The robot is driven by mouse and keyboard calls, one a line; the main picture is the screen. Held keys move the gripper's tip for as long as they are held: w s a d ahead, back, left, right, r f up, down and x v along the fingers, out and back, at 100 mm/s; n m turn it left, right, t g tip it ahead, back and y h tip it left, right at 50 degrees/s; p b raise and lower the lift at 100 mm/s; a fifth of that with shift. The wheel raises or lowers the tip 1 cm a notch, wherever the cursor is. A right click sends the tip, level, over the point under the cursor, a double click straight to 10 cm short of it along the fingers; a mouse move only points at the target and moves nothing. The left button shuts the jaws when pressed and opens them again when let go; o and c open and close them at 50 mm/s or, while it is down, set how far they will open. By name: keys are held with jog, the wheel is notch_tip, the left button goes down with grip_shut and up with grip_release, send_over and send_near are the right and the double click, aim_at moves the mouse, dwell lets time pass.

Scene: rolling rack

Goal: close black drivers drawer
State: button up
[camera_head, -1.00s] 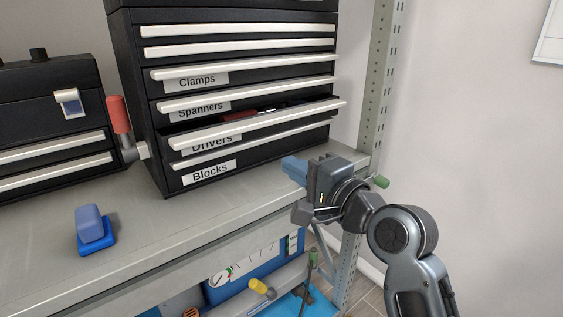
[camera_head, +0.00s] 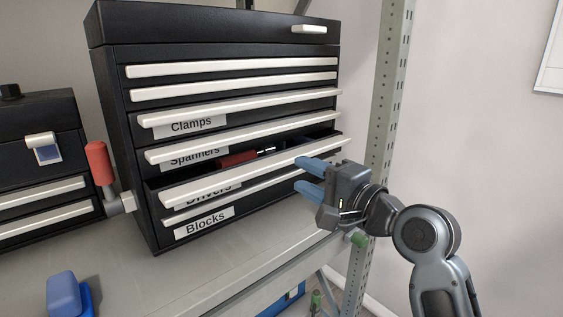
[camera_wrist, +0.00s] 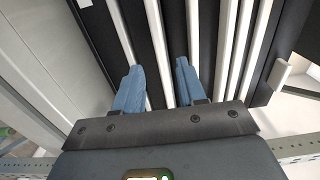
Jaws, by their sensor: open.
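The black tool chest (camera_head: 114,130) stands on the grey shelf. Its drawer labelled Drivers (camera_head: 154,184) is pulled partly out, with a long pale handle (camera_head: 240,177) along its front and a red-handled tool (camera_head: 237,158) showing inside. My gripper (camera_head: 308,176) is open and empty, its blue fingers pointing left at the right end of the Drivers drawer front. In the wrist view the fingers of my gripper (camera_wrist: 157,85) are apart, with pale drawer handles beyond them. I cannot tell whether a finger touches the drawer.
The Spanners drawer (camera_head: 150,147) is above and the Blocks drawer (camera_head: 205,222) below. A red-handled hammer (camera_head: 99,163) stands left of the chest, near a second black toolbox (camera_head: 45,190). A perforated upright (camera_head: 384,130) rises behind my gripper. A blue object (camera_head: 66,292) sits on the shelf.

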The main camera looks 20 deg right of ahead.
aim_at(283, 165)
jog(key=p+x, duration=0.1)
jog(key=x, duration=0.5)
jog(key=shift+w, duration=0.25)
jog(key=shift+c, duration=0.3)
grip_shut()
